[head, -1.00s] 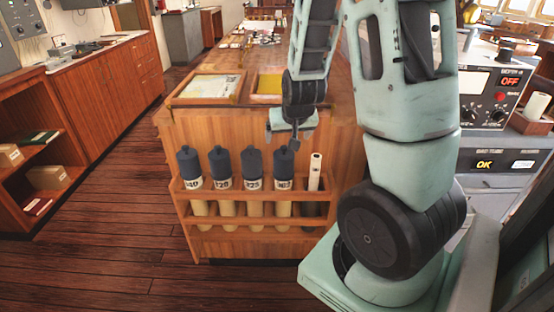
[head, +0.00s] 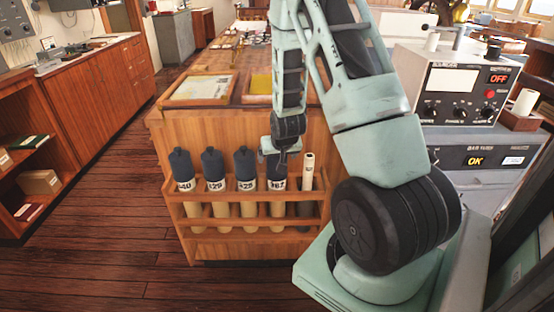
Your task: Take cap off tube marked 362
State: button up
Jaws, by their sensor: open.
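The tube marked 362 (head: 277,184) stands upright in a wooden rack on the end of the cabinet, fourth from the left; its last digit is hard to read. Its dark blue-grey cap (head: 275,168) is on it, and its upper part is partly hidden by my gripper. My gripper (head: 278,157) is open and points down at the top of this cap. I cannot tell whether the fingers touch the cap or stand around it.
Three similar capped tubes (head: 213,163) stand to the left in the rack (head: 250,230). A slim cream roll (head: 308,168) stands close on the right. Framed charts (head: 203,88) lie on the cabinet top above. The floor on the left is clear.

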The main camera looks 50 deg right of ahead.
jog(key=shift+x, duration=0.9)
jog(key=c, duration=1.1)
jog(key=shift+r, duration=0.1)
